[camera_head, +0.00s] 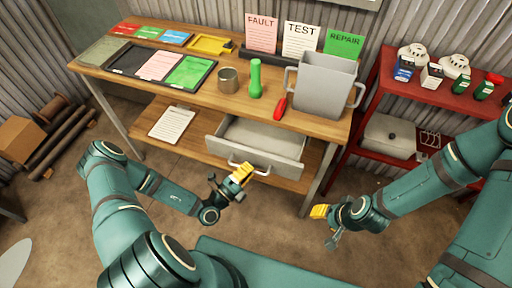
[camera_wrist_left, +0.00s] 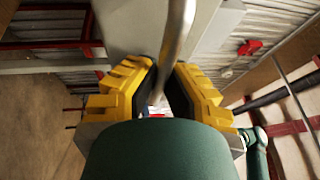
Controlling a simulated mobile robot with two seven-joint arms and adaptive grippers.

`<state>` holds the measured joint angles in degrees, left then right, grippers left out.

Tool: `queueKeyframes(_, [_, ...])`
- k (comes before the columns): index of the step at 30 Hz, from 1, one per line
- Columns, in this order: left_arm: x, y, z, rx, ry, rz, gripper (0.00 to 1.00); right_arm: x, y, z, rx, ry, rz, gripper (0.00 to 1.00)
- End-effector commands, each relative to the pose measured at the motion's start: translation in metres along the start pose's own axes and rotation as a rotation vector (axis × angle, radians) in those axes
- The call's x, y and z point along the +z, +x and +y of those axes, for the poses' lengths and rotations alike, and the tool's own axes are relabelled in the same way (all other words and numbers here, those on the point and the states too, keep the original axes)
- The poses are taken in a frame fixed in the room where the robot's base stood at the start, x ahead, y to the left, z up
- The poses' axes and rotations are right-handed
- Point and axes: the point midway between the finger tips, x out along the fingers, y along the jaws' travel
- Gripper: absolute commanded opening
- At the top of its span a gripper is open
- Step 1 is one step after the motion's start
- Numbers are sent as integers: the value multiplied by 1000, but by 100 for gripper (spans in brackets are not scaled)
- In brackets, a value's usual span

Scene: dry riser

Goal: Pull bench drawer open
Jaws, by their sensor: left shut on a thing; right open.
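The bench drawer (camera_head: 263,142) is a grey box under the wooden bench top (camera_head: 180,75). It stands pulled out, and its empty inside shows from above. Its metal handle (camera_head: 247,167) is a curved bar on the front. My left gripper (camera_head: 243,172) is at the handle, with yellow fingers. In the left wrist view the handle bar (camera_wrist_left: 178,35) runs between the yellow fingers (camera_wrist_left: 165,90), which are shut on it. My right gripper (camera_head: 320,211) is open and empty, right of the drawer and well apart from it.
On the bench top stand a grey two-handled bin (camera_head: 325,88), a green bottle (camera_head: 255,80), a metal cup (camera_head: 228,80) and a red-handled tool (camera_head: 280,108). A clipboard (camera_head: 172,123) lies on the lower shelf. A red shelf unit (camera_head: 430,95) stands at the right. The floor before the bench is clear.

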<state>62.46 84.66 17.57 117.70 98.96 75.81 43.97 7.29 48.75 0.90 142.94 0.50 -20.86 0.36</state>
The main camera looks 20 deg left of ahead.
Motion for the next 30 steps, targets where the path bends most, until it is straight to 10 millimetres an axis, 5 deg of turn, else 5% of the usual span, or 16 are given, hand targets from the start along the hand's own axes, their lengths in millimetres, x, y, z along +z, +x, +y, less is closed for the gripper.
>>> queueKeyframes(10, [-24, -56, -13, -4, -3, 0, 0, -5, -10, -4, 1, 3, 11, 47])
queueKeyframes(25, [-28, -65, -14, -5, -2, 2, 0, -6, -11, -4, 1, 3, 12, 47])
queueKeyframes(28, [-28, -65, -14, -5, -2, 2, 41, -6, -11, -4, 1, 3, 12, 47])
queueKeyframes(30, [-28, -65, -14, -4, -1, 2, 41, -6, -11, -4, 1, 3, 12, 47])
